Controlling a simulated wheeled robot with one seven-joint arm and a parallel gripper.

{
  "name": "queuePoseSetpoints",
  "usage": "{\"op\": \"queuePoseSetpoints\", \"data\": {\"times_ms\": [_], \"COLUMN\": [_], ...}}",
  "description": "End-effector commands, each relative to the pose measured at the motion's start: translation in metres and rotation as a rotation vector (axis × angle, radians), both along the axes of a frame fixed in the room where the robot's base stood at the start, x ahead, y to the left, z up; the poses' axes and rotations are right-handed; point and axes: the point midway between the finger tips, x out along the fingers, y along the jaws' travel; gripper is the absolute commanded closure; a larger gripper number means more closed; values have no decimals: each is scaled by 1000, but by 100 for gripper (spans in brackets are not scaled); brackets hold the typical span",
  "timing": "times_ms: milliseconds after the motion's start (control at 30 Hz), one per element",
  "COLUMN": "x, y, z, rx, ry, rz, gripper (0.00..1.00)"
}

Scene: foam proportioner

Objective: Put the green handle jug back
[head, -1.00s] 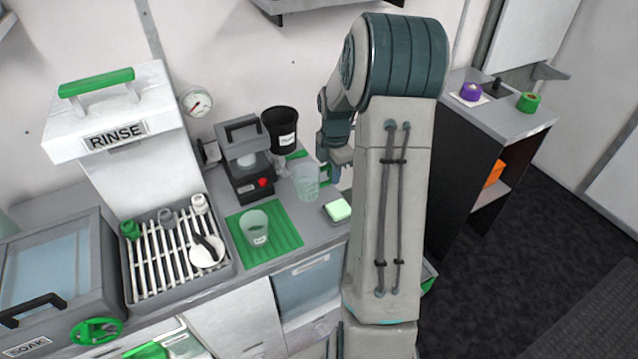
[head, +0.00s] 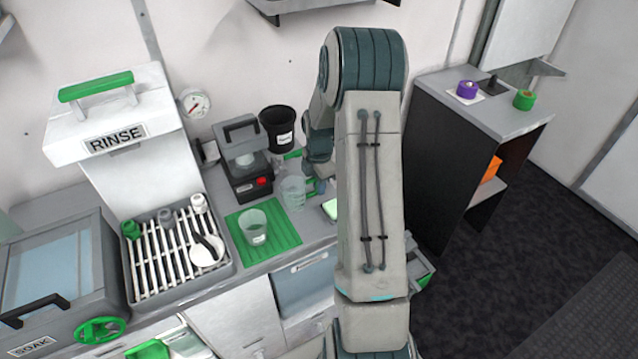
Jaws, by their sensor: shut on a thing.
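A clear jug (head: 292,194) is just right of the green mat, at the right side of the worktop. A bit of green shows at its right side, where my gripper (head: 314,187) is shut on it. My arm hides much of the gripper, and I cannot tell whether the jug's base touches the worktop. A second clear vessel (head: 253,229) stands upright on the green mat (head: 284,238).
A black and grey machine (head: 243,165) stands behind the mat, with a black bin (head: 279,128) beside it. A pale green sponge (head: 330,208) lies right of the jug. The slatted rack (head: 160,262) under the RINSE unit is on the left.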

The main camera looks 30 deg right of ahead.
Motion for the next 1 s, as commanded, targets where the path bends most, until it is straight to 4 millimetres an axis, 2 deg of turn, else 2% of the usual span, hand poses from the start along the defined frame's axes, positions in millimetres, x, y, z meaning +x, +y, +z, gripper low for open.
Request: {"op": "queuePoseSetpoints", "data": {"times_ms": [33,67,100,133,400,567,1000], "x": [0,0,0,0,0,1,1], "y": [0,0,0,0,0,-1,-1], "z": [-3,-2,-2,-2,-1,9,98], "rx": [0,0,0,0,0,-1,-2], "ry": [0,0,0,0,0,-4,-4], "rz": [0,0,0,0,0,-1,-1], "gripper": [100,81,70,65,65,65,65]}}
